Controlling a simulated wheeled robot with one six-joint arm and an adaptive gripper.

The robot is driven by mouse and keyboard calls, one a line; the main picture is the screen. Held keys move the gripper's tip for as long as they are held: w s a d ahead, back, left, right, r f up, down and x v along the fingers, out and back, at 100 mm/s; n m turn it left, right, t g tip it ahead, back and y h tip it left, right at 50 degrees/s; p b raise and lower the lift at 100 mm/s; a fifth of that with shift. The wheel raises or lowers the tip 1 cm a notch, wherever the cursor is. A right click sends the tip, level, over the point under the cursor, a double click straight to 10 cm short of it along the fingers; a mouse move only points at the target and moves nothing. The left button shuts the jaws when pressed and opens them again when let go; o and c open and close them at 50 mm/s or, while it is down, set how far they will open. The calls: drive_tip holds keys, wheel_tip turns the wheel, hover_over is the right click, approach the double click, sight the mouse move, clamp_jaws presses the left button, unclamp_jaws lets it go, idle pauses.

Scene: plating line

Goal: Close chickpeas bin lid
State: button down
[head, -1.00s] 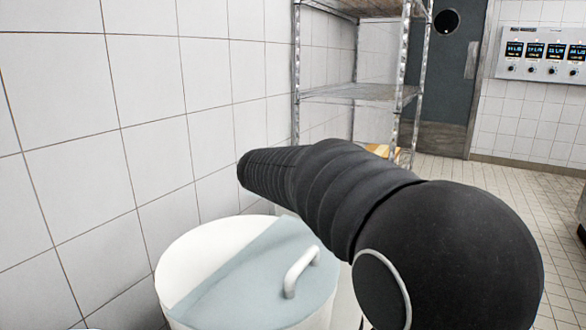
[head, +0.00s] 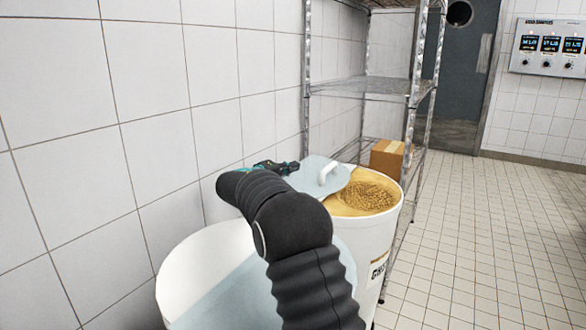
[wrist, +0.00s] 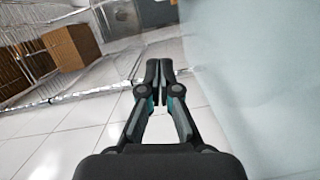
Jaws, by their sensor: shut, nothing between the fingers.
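The chickpeas bin (head: 368,245) is a white round bin with a partly hidden dark label, standing beyond a nearer bin. Tan chickpeas (head: 368,196) show in its open right part. In the wrist view my gripper (wrist: 159,76) is shut and empty, with a pale blue surface (wrist: 250,80), likely the lid, close on the right.
A nearer white bin (head: 195,262) with a pale blue lid part (head: 240,295) stands below my arm. A tiled wall (head: 150,110) runs close on the left. A wire shelf (head: 365,88) and a cardboard box (head: 388,158) are behind. The floor (head: 480,220) on the right is clear.

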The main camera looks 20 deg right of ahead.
drive_tip(key=p, duration=0.1)
hover_over(309, 177)
drive_tip(key=shift+a+f, duration=0.15)
drive_tip(key=shift+a, duration=0.2)
drive_tip(key=shift+w+d, duration=0.1)
drive_tip(key=shift+d, duration=0.3)
drive_tip(key=shift+s+d+f, duration=0.2)
drive_tip(key=shift+s+d, duration=0.4)
drive_tip(key=shift+s, duration=0.05)
drive_tip(key=shift+s+d+f, duration=0.2)
drive_tip(key=shift+s+d, duration=0.35)
drive_tip(key=shift+s, duration=0.1)
drive_tip(key=shift+s+d+f, duration=0.1)
